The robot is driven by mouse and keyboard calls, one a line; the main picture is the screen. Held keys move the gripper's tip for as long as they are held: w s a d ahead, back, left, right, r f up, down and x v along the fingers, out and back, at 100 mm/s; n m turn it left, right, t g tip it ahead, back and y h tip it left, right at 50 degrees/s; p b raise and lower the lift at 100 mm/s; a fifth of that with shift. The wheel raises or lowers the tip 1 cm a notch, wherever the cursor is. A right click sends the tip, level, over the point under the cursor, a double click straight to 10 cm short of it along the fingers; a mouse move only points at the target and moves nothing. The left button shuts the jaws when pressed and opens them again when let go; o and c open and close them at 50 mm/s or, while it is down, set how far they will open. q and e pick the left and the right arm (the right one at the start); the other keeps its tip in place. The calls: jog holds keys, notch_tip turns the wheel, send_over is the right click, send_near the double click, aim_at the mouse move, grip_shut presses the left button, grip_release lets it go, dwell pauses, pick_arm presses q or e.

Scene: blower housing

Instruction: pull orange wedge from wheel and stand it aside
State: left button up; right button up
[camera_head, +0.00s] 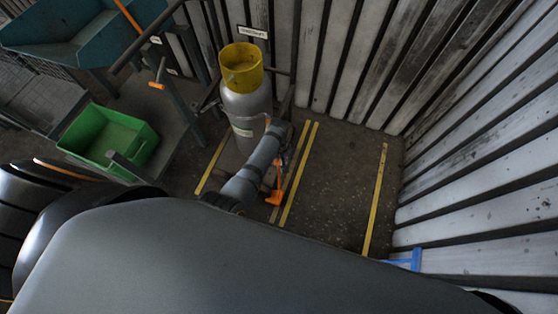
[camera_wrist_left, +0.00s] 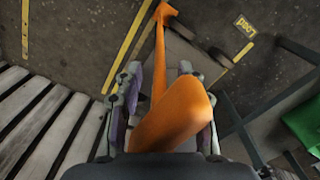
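The orange wedge (camera_head: 276,190) has a long thin stem and a thick grip; it shows in the left wrist view (camera_wrist_left: 172,118). The thick grip lies between the fingers of my left gripper (camera_wrist_left: 160,90), which appears shut on it. The stem runs away from the gripper to a small foot close to the floor. Dark wheel-like parts (camera_wrist_left: 221,57) are near that foot; I cannot tell whether they touch. In the head view my left gripper (camera_head: 279,140) is beside the grey cylinder with a yellow top (camera_head: 246,108). My right gripper is not in view.
Yellow floor lines (camera_head: 299,178) run right of the cylinder, and the floor (camera_head: 338,170) there is clear. Slatted metal walls (camera_head: 480,130) stand behind and right. A green bin (camera_head: 108,138) and a blue-grey trough (camera_head: 85,45) are at the left.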

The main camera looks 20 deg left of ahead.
pick_arm(q)
jog(key=shift+r, duration=0.1)
jog(key=c, duration=0.7)
grip_shut()
jog(key=shift+d, duration=0.1)
